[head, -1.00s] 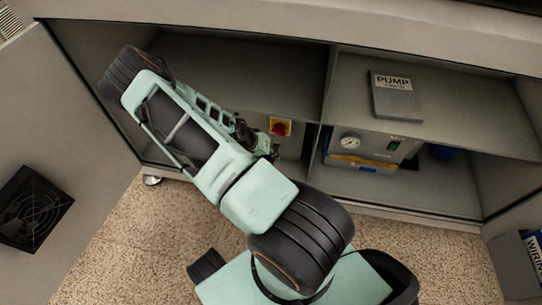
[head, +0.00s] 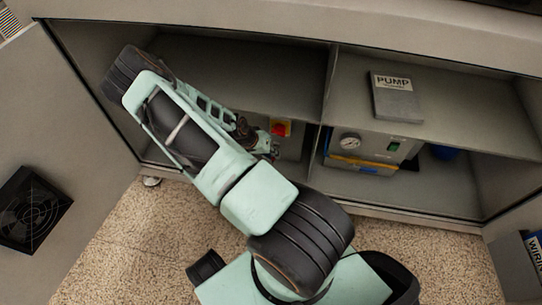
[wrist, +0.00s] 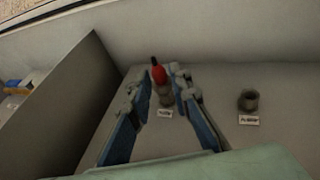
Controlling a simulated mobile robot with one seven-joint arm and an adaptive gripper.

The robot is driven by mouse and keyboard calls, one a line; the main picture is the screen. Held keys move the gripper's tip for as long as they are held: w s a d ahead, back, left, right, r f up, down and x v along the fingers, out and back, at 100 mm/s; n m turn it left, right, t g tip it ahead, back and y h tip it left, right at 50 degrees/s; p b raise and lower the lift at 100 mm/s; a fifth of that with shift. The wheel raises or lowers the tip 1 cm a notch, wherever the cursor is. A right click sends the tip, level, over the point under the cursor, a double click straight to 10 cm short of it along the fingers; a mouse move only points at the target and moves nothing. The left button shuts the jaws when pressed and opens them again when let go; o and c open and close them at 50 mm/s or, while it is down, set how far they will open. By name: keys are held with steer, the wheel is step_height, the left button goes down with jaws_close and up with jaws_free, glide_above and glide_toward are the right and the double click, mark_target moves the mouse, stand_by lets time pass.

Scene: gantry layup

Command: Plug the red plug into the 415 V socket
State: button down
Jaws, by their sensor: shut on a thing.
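In the wrist view my gripper (wrist: 166,82) is shut on the red plug (wrist: 158,74), whose red part shows between the fingertips with a dark end pointing up in the picture. A grey round socket (wrist: 165,97) with a small white label (wrist: 165,113) shows between the fingers, just below the plug in the picture. I cannot tell whether plug and socket touch. A second grey socket (wrist: 248,100) with its own label (wrist: 249,120) is to the right. The labels are too blurred to read.
A divider (wrist: 60,105) bounds the bay. The right bay holds a unit with a gauge (head: 350,142); a grey "PUMP" box (head: 396,98) lies on the shelf above. A fan (head: 30,210) is at left.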

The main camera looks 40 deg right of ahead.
steer(key=shift+w+d, duration=0.25)
steer(key=shift+d, duration=0.05)
steer(key=c, duration=1.7)
jaws_free()
steer(key=v, duration=1.2)
